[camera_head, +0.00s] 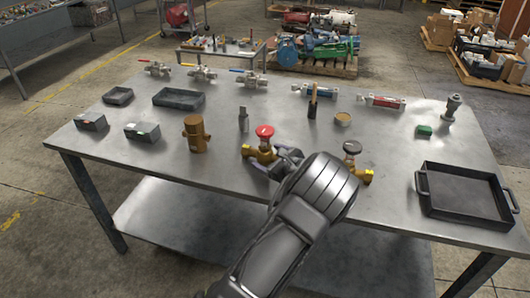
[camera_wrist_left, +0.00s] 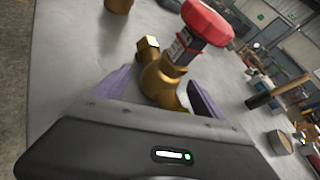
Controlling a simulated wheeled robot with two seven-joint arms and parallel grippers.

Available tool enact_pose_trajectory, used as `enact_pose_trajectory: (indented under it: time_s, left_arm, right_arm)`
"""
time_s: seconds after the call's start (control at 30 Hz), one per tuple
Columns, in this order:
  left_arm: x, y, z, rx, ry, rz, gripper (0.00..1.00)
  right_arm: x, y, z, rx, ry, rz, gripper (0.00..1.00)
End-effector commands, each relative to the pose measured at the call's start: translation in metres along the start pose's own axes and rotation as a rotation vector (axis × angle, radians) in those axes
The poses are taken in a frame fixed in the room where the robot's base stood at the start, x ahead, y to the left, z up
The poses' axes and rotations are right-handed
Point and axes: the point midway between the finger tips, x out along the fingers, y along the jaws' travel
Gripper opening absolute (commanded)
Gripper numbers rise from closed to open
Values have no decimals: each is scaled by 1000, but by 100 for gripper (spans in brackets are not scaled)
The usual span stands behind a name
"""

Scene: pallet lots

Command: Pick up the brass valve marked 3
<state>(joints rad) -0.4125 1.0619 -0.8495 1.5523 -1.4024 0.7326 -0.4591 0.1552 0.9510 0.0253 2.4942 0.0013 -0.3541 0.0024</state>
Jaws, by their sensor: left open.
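A brass valve with a red handwheel (camera_head: 264,143) stands on the metal table, left of my gripper; its number cannot be read. My left gripper (camera_head: 274,160) is open at this valve, partly hidden behind my wrist. In the left wrist view the open fingers (camera_wrist_left: 162,92) lie on either side of the brass body (camera_wrist_left: 160,80), and the red handwheel (camera_wrist_left: 207,22) rises beyond them. A label on its neck is too blurred to read. My right gripper is not in view.
A brass cylindrical fitting (camera_head: 196,134) stands to the left and a small grey block (camera_head: 243,119) just behind. A black handled tray (camera_head: 464,192) sits at the right. The front left tabletop is clear.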

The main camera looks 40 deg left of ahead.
Motion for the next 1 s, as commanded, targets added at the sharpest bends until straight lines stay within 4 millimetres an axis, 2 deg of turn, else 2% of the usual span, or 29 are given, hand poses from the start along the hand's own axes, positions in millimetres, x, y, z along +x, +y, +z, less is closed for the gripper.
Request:
enact_pose_trajectory:
  time_s: [0.17,0.73,1.0]
  left_arm:
    - [14,0,0,1,1,-1,81]
    - [14,0,-1,0,1,-1,81]
    - [14,0,-1,1,1,-1,59]
  right_arm:
    - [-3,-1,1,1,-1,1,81]
    - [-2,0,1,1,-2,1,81]
    - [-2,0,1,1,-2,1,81]
